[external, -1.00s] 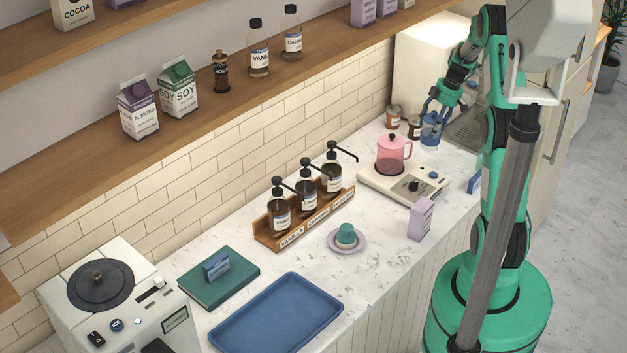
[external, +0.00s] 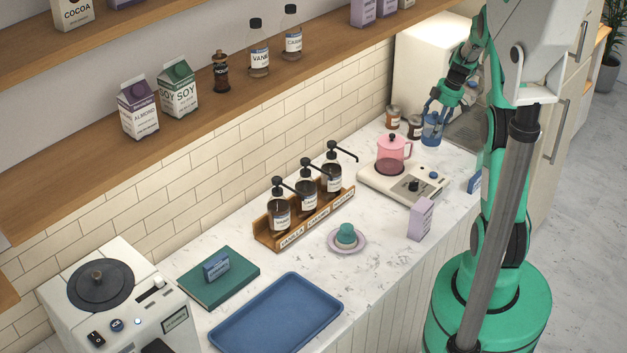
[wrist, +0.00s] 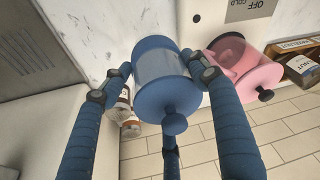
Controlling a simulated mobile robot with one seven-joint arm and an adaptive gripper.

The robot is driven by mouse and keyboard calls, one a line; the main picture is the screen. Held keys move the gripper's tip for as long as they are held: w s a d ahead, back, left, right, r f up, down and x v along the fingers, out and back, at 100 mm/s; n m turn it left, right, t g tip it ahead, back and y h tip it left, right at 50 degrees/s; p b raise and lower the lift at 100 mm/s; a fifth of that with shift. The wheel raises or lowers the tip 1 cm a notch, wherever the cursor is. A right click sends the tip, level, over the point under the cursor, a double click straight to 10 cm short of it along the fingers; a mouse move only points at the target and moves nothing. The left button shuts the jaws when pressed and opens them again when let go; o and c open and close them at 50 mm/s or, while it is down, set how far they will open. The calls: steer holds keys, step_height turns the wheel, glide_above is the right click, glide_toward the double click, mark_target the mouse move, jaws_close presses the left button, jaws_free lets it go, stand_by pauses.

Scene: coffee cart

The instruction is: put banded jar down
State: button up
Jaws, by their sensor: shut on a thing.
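The banded jar (wrist: 165,98) is blue with a pale clear band around its middle and a round knob on its lid. In the wrist view it sits between the fingers of my gripper (wrist: 160,68), which is shut on it. In the external view the jar (external: 432,133) is at the far end of the counter, below my gripper (external: 437,107), roughly upright. Its base is at or just above the counter; I cannot tell whether it touches.
Two small brown jars (external: 393,117) (external: 414,128) stand just left of the banded jar. A pink kettle (external: 390,158) sits on a white appliance (external: 372,182) in front. A dark grooved panel (external: 467,135) is to the right. A lilac carton (external: 420,219) stands near the counter edge.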

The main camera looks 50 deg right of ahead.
step_height(320, 180, up, 13)
steer(key=shift+f, duration=0.2)
steer(key=s+a+r+n, duration=0.1)
steer(key=s+a+n, duration=0.1)
steer(key=a, duration=1.1)
steer(key=s+a+r+n+g, duration=0.1)
steer(key=s+a+r+n, duration=0.15)
steer(key=a, duration=1.05)
steer(key=s+a+r+n, duration=0.1)
steer(key=s+a, duration=0.1)
steer(key=a, duration=1.1)
steer(key=s+a+f+n+g+y, duration=0.1)
steer(key=s+a+f+n, duration=0.3)
steer(key=s+a, duration=1.15)
step_height(320, 180, down, 12)
steer(key=shift+w+m, duration=0.4)
steer(key=shift+m, duration=0.05)
steer(key=shift+a+r, duration=0.1)
